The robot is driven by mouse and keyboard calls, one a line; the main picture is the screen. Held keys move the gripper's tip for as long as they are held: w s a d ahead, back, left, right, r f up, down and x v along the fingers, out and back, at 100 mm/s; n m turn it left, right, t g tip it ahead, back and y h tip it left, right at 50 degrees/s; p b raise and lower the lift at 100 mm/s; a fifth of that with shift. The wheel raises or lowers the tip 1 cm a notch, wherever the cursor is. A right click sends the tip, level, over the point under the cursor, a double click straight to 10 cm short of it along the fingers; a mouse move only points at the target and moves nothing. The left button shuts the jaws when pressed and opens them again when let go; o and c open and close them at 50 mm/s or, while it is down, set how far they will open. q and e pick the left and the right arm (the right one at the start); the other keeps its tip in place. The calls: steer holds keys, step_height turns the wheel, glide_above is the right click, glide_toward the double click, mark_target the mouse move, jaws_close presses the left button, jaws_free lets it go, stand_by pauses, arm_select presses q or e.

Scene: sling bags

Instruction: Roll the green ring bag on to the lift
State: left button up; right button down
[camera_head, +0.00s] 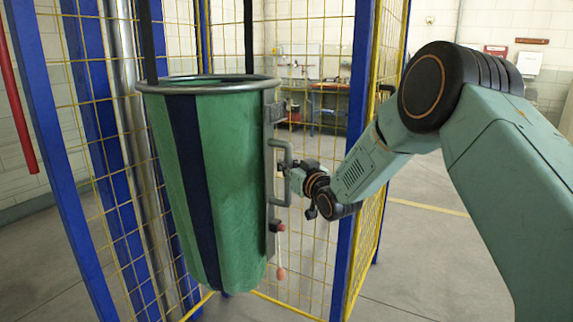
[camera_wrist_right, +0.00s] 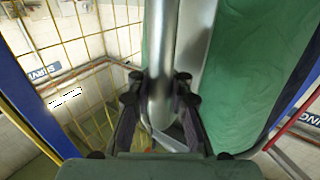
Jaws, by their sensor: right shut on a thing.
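The green ring bag (camera_head: 228,180) hangs upright in the middle of the head view, with a dark blue stripe and a grey metal ring round its open top. Two dark straps run up from the ring. A grey bracket with a bent handle (camera_head: 287,160) is on its right side. My right gripper (camera_head: 289,176) is shut on this handle. In the right wrist view, the fingers of my right gripper (camera_wrist_right: 160,95) close round the grey bar (camera_wrist_right: 161,55), with the green cloth (camera_wrist_right: 265,70) beside it. My left gripper is not in view. I cannot tell which part is the lift.
A cage of yellow mesh with blue posts (camera_head: 354,150) stands around and behind the bag. A grey vertical pipe (camera_head: 125,70) runs behind the bag's left side. A red bar (camera_head: 18,100) is at far left. Grey floor (camera_head: 430,255) is clear at the right.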

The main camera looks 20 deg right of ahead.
steer(key=shift+d+r, duration=0.1)
steer(key=shift+d, duration=0.3)
steer(key=shift+r, duration=0.1)
steer(key=shift+w, duration=0.1)
steer(key=c, duration=1.8)
jaws_free()
steer(key=shift+r, duration=0.1)
steer(key=o, duration=0.6)
steer(key=shift+d+f, duration=0.2)
steer(key=shift+d, duration=0.05)
steer(key=shift+a, duration=0.2)
